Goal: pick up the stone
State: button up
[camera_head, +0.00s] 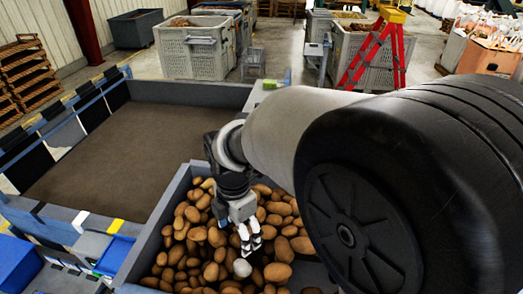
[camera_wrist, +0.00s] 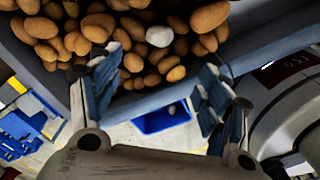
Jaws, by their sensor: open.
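The stone (camera_head: 242,267) is pale grey and smooth. It lies among brown potatoes (camera_head: 197,234) in a grey bin (camera_head: 150,247). In the wrist view the stone (camera_wrist: 159,36) shows near the top, a little right of the picture's middle, with potatoes around it. My gripper (camera_head: 250,237) hangs over the bin, fingers down, just above the stone in the head view. In the wrist view its blue-padded fingers (camera_wrist: 160,75) are spread apart with nothing between them, and the stone appears beyond them. The height gap to the stone is hard to judge.
The bin's grey wall (camera_wrist: 250,40) runs across the wrist view. A brown belt (camera_head: 110,150) lies left of the bin. A blue tray (camera_wrist: 160,118) sits below. Grey crates (camera_head: 190,50) and a red stepladder (camera_head: 372,50) stand farther back.

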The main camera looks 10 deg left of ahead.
jog(key=b, duration=0.2)
send_over(242, 265)
jog(key=f, duration=1.2)
jog(key=shift+s+a, duration=0.15)
jog(key=shift+s, duration=0.05)
jog(key=shift+w+f+b, duration=0.15)
jog(key=shift+f+b, duration=0.15)
jog(key=shift+f, duration=1.15)
jog(key=shift+w+f+b, duration=0.1)
jog(key=shift+f+b, duration=0.2)
jog(key=shift+f, duration=1.1)
jog(key=shift+c, duration=0.2)
jog(key=c, duration=1.2)
jog(key=shift+o, duration=0.2)
jog(key=shift+r, duration=0.15)
